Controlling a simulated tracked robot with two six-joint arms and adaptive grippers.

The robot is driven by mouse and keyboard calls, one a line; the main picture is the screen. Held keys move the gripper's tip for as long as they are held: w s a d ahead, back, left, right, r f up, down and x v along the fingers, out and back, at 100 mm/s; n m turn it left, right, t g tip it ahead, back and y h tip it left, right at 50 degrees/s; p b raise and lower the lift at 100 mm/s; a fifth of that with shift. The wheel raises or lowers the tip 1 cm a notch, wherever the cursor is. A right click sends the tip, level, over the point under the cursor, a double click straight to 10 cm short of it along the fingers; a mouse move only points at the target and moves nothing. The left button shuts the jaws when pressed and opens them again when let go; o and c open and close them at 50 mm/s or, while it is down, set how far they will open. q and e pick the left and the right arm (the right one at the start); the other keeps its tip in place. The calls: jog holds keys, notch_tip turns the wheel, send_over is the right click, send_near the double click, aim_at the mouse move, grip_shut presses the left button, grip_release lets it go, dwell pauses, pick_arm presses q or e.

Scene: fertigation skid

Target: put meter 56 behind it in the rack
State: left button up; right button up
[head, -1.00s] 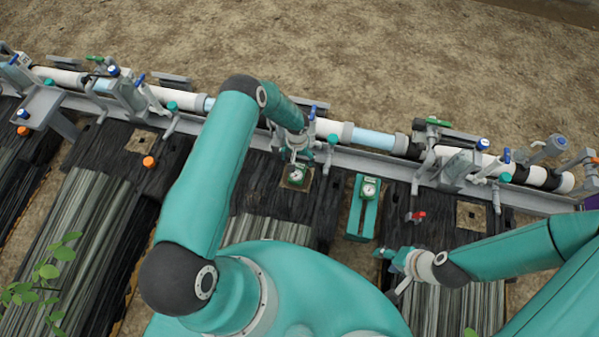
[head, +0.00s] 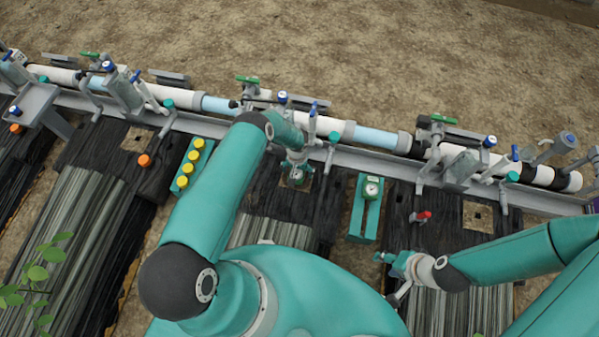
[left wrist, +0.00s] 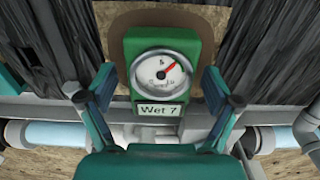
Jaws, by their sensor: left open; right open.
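A green meter with a round white dial (head: 297,175) stands in a square opening in the dark bed cover. In the left wrist view the meter (left wrist: 162,108) shows a red needle and a label reading "Wet 7". My left gripper (head: 296,160) is open over it. Its fingers are on either side of the meter, and no firm contact shows. A teal rack (head: 358,228) lies to the right with another dial meter (head: 371,188) at its far end; that meter's number is unreadable. My right gripper (head: 387,268) is open and empty, near the rack's lower right.
A grey rail with white and blue pipe (head: 375,138) and several valves runs behind the meters. A teal block with yellow caps (head: 190,165) lies left of my left arm. A red-handled valve (head: 421,216) stands right of the rack. Bare soil lies beyond the pipe.

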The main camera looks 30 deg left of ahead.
pick_arm(q)
jog(key=shift+c, duration=0.2)
jog(key=c, duration=1.3)
jog(key=shift+o, duration=0.2)
jog(key=shift+r+p, duration=4.55)
jog(key=shift+r, duration=1.05)
